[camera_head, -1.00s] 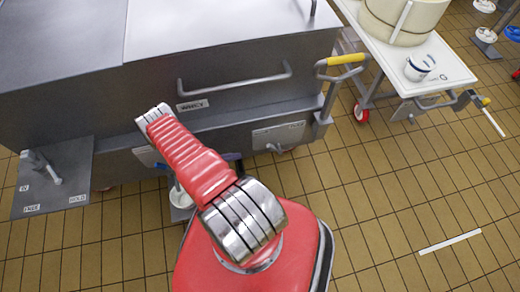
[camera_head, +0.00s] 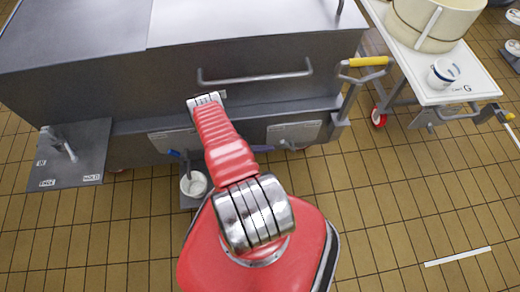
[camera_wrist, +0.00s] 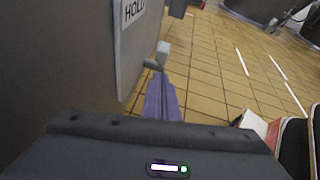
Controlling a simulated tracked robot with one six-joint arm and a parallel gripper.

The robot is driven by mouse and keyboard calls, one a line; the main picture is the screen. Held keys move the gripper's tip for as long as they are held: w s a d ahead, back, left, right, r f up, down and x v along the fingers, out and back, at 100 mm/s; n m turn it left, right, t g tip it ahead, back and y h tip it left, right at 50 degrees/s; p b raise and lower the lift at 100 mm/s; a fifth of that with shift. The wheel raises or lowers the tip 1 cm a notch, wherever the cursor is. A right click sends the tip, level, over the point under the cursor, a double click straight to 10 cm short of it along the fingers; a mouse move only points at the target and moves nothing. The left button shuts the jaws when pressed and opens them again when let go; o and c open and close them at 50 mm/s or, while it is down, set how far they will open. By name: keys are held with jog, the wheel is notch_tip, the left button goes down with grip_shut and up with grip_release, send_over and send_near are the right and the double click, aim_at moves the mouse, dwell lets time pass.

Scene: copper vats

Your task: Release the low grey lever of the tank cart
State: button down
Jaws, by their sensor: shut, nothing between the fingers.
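The grey tank cart (camera_head: 240,98) fills the upper left of the head view. A small grey lever (camera_head: 290,144) sits low on its front, under a pale label plate. In the wrist view the lever (camera_wrist: 156,58) is beside the plate marked HOLD (camera_wrist: 132,12), ahead of the fingertips. My gripper (camera_head: 263,149) points right along the tank front, mostly hidden behind my red arm. Its purple fingers (camera_wrist: 162,98) are shut and empty in the wrist view, just short of the lever; I cannot tell whether they touch it.
Another lever (camera_head: 65,147) stands on a plate marked FREE and HOLD at the left. A white bucket (camera_head: 193,184) is below the tank. A white-topped cart (camera_head: 470,85) with a yellow-gripped handle (camera_head: 368,61) nearby stands at the right. The tiled floor at the lower right is mostly clear.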

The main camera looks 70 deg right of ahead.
aim_at(288, 146)
jog(key=shift+s+d+r, duration=0.4)
jog(key=shift+s+d, duration=0.15)
jog(key=shift+s+d+r, duration=0.35)
jog(key=shift+s+d, duration=0.15)
jog(key=shift+d, duration=0.05)
jog(key=shift+s+r, duration=0.1)
jog(key=shift+s, duration=0.05)
